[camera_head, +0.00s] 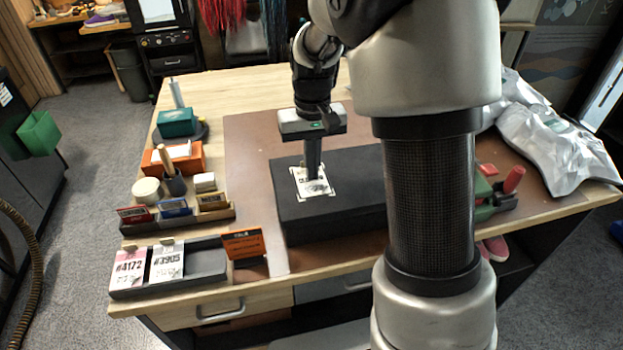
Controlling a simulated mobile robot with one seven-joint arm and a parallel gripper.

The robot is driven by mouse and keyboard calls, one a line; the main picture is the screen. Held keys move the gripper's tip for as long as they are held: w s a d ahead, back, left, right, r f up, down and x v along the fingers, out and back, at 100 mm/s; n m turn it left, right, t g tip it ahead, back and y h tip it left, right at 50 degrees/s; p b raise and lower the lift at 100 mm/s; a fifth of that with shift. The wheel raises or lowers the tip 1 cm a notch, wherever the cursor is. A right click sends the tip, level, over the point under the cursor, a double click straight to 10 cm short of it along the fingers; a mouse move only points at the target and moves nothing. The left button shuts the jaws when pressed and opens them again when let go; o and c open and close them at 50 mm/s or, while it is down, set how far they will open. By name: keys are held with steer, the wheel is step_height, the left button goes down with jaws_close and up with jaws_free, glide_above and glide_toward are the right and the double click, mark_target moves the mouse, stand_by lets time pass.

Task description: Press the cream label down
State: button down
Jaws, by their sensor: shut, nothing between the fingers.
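The cream label (303,186) lies on the top of a black box (345,205), near its left end. It has dark print, partly covered by my fingers. My gripper (314,176) points down over the label with its fingers shut and nothing between them. The fingertips are at the label's surface or just above it; I cannot tell if they touch. My arm hides part of the box's right side.
Tag tray (210,283) with pink and grey tags stands front left, beside an orange sign (243,243). A card holder (180,221), brush and orange box (190,157) line the left. White bags (545,140) and a red-handled tool (512,180) are right. Brown mat (250,150) is clear behind the box.

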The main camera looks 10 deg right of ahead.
steer(key=shift+f+b, duration=0.4)
steer(key=shift+f, duration=0.35)
stand_by(1.0)
step_height(320, 180, up, 8)
steer(key=p, duration=0.6)
stand_by(0.4)
steer(key=shift+r, duration=0.15)
steer(key=s+r+t, duration=0.2)
steer(key=s+r, duration=0.4)
steer(key=s, duration=0.4)
steer(key=s+r+t, duration=0.3)
steer(key=s+r, duration=0.4)
steer(key=s, duration=0.4)
steer(key=shift+r+t, duration=0.15)
steer(key=shift+t, duration=0.15)
steer(key=shift+s, duration=0.1)
